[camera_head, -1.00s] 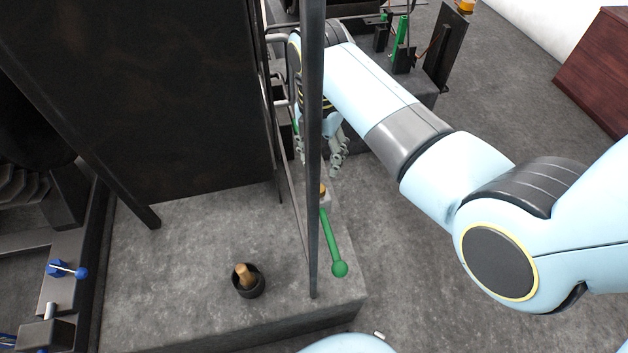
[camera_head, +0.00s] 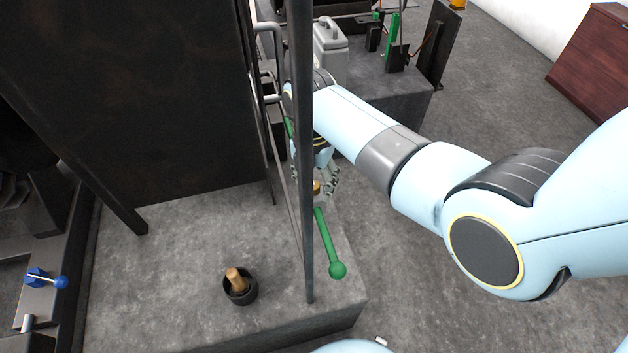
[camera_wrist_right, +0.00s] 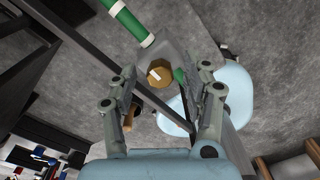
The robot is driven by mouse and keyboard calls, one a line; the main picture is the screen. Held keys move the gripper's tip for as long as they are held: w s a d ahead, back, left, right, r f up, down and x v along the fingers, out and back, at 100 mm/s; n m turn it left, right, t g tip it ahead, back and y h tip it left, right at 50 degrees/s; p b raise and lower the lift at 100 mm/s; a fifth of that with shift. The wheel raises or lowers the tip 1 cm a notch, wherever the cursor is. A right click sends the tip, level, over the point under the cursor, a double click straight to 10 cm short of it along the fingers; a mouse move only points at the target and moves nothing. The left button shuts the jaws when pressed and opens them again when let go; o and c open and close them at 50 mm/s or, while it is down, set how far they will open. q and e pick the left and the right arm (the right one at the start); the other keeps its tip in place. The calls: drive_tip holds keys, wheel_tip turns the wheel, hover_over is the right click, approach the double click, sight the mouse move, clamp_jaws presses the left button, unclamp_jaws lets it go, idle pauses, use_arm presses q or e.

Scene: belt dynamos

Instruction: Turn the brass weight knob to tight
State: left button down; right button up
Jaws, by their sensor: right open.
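The brass weight knob (camera_wrist_right: 160,76) shows in the right wrist view as a yellow-brown many-sided piece with a white mark on its face. In the head view only a small part of the knob (camera_head: 317,188) shows beside the dark upright post. My right gripper (camera_wrist_right: 166,72) is open, and its two fingers appear on either side of the knob with gaps between. In the head view my right gripper (camera_head: 326,180) is just above the knob, partly hidden by the post. I cannot tell how deep the knob sits between the fingers. My left gripper is not in view.
A green lever with a ball end (camera_head: 328,243) slants down beside the knob. The dark post (camera_head: 305,150) stands close to the gripper. A black cup (camera_head: 240,292) holding a wooden piece sits on the grey plinth (camera_head: 180,260). A grey canister (camera_head: 329,45) stands behind my arm.

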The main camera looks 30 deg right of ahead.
drive_tip(key=shift+c, duration=0.2)
clamp_jaws()
drive_tip(key=shift+r+m+p, duration=0.2)
drive_tip(key=shift+m+p, duration=1)
drive_tip(key=shift+m, duration=0.1)
drive_tip(key=m+p, duration=0.2)
drive_tip(key=m, duration=0.1)
drive_tip(key=shift+m, duration=0.3)
drive_tip(key=m+p, duration=0.1)
drive_tip(key=m, duration=0.4)
drive_tip(key=shift+s+f+p, duration=0.1)
drive_tip(key=shift+p, duration=0.25)
drive_tip(key=m+p, duration=0.1)
drive_tip(key=m, duration=0.5)
drive_tip(key=shift+f+m, duration=0.1)
drive_tip(key=shift+m, duration=0.2)
